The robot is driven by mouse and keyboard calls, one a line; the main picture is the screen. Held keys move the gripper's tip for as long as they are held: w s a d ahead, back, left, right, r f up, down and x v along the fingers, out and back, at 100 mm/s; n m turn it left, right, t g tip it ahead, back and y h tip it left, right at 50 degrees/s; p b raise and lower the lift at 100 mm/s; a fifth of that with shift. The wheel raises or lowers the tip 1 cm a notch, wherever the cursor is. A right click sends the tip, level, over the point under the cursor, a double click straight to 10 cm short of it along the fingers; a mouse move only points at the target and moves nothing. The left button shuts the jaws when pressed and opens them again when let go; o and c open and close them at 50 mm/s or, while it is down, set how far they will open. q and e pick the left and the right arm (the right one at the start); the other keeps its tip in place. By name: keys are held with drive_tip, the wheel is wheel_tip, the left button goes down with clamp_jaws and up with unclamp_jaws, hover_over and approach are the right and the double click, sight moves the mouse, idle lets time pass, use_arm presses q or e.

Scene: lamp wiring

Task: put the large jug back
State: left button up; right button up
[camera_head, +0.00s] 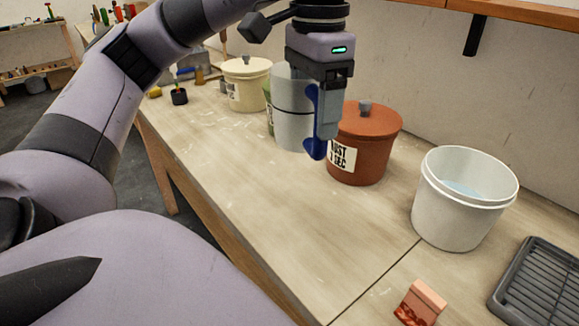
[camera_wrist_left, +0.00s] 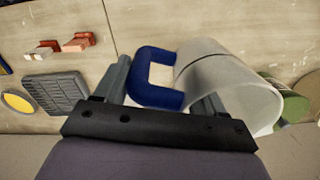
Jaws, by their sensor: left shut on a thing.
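The large jug (camera_head: 291,128) is a pale grey cylinder with a dark line around it and a blue handle (camera_head: 315,148). My left gripper (camera_head: 326,112) is above the bench, shut on the blue handle. The jug is upright, between a green container and a red-brown lidded crock. Whether its base touches the bench I cannot tell. In the left wrist view the blue handle (camera_wrist_left: 143,90) lies between the fingers, and the pale jug body (camera_wrist_left: 235,85) is to its right. My right gripper is not in view.
The red-brown crock (camera_head: 372,135) stands close right of the jug. Behind are the green container (camera_head: 268,105) and a cream lidded crock (camera_head: 246,83). A white bucket (camera_head: 440,207), a black rack (camera_head: 540,285) and a reddish block (camera_head: 421,302) are to the right. The front of the bench is clear.

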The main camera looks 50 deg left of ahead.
sight(312, 157)
use_arm(q)
wheel_tip(312, 157, down, 8)
drive_tip(key=b, duration=0.3)
drive_tip(key=shift+f, duration=0.1)
wheel_tip(312, 157, down, 11)
drive_tip(key=shift+f, duration=0.1)
drive_tip(key=shift+f, duration=0.2)
drive_tip(key=o, duration=1.7)
drive_tip(key=shift+r, duration=0.1)
